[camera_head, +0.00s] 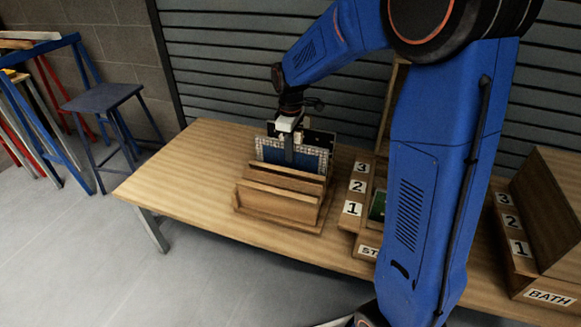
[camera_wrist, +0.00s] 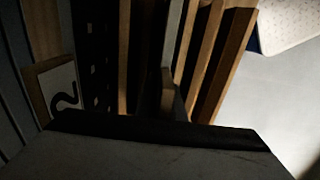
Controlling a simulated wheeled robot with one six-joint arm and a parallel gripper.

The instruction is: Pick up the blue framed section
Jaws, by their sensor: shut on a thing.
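The blue framed section (camera_head: 310,159) has a blue face and a pale mosaic-patterned border. It stands upright at the back of a slotted wooden rack (camera_head: 275,208) on the table, its lower part hidden by the rack's slats. My gripper (camera_head: 289,150) reaches down from above and is shut on the section's upper edge, with one grey finger in front of its face. In the wrist view the rack's slats (camera_wrist: 228,60) show, but the picture is dark and the section cannot be made out clearly there.
A dark panel (camera_head: 322,138) shows just behind the blue section. To the right stand a stepped rack with number plates (camera_head: 357,186) and another marked BATH (camera_head: 549,298). The table's left part (camera_head: 185,165) is clear. A blue stool (camera_head: 103,97) stands beyond it.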

